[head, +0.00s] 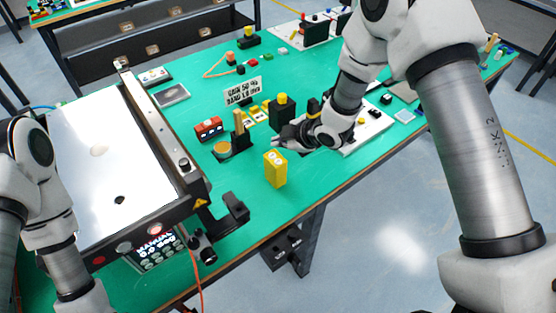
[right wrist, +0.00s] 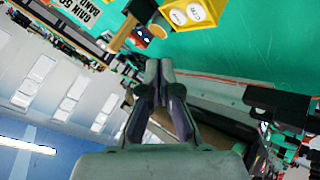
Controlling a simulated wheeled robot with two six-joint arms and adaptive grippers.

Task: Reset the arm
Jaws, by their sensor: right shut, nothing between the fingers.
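My right arm (head: 478,150) reaches in from the upper right of the head view. Its gripper (head: 283,140) is over the green table, just behind a yellow box (head: 275,170), pointing left. In the right wrist view the fingers (right wrist: 158,68) are together with nothing between them. The yellow box also shows at the top of that view (right wrist: 190,12), apart from the fingers. My left arm (head: 45,200) shows at the left edge of the head view. Its gripper is out of the picture.
A mini conveyor with a white belt (head: 105,150) fills the left of the green table (head: 330,185). A control panel (head: 158,248) is at its front end. A red device (head: 208,129), a round orange-topped part (head: 222,149) and a lettered sign (head: 243,91) stand near the gripper.

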